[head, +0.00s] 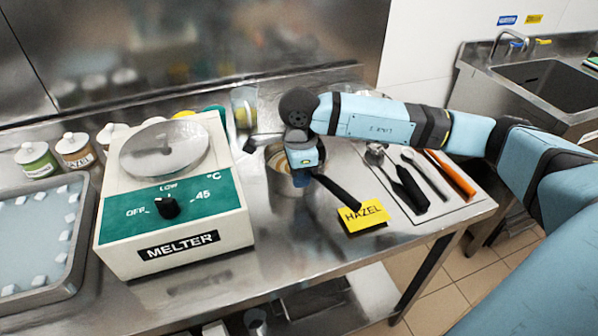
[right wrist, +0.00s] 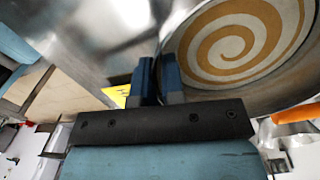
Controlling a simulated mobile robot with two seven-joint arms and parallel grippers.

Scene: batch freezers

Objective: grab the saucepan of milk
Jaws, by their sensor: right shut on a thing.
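The saucepan (head: 280,184) stands on the steel counter, right of the melter, with its black handle (head: 338,191) pointing to the lower right. Its contents show a tan and white spiral, seen large in the right wrist view (right wrist: 236,42). My right gripper (head: 304,180) comes down over the pan's near right side and hides part of it. In the wrist view its two blue fingers (right wrist: 159,72) are close together at the pan's edge, shut on the saucepan; the exact grip spot is hard to see. My left gripper is not in view.
The melter (head: 175,200) stands close on the left, with a tray (head: 85,225) and jars (head: 74,150) beyond. A yellow HAZEL card (head: 363,216) lies near the handle. Utensils (head: 425,175) lie on a mat to the right. A sink (head: 545,80) is at the far right.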

